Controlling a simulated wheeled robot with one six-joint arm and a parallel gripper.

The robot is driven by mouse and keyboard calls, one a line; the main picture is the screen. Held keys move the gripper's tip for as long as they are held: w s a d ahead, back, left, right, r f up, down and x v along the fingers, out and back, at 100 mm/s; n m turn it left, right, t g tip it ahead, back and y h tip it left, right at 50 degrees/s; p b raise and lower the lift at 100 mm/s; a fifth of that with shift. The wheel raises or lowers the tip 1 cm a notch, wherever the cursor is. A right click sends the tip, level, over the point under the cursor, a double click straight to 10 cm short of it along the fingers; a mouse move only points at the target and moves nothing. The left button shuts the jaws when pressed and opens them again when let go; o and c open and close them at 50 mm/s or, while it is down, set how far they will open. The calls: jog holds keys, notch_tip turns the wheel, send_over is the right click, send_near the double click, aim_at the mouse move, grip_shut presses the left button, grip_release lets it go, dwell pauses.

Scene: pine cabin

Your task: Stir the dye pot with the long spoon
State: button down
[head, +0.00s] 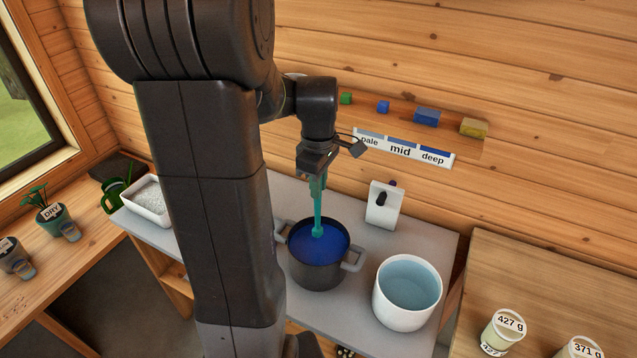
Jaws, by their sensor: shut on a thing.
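The dye pot (318,273) is dark grey with two side handles and stands on the grey counter, filled with blue dye (328,248). The long spoon (318,208) is teal and points down over the pot. Its lower end is at the dye, left of the pot's middle; I cannot tell how deep it sits. My gripper (316,172) is above the pot, shut on the upper part of the spoon. The fingers are small in view.
A white bucket (403,318) of pale blue liquid stands right of the pot. A white holder (384,206) is behind. A colour strip labelled pale, mid, deep (402,149) hangs on the wall. A white tray (148,207) and watering can (112,197) are left.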

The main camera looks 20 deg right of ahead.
dwell(0.5)
jog(key=shift+r+p, duration=0.35)
jog(key=shift+r, duration=2.2)
jog(key=shift+f, duration=0.1)
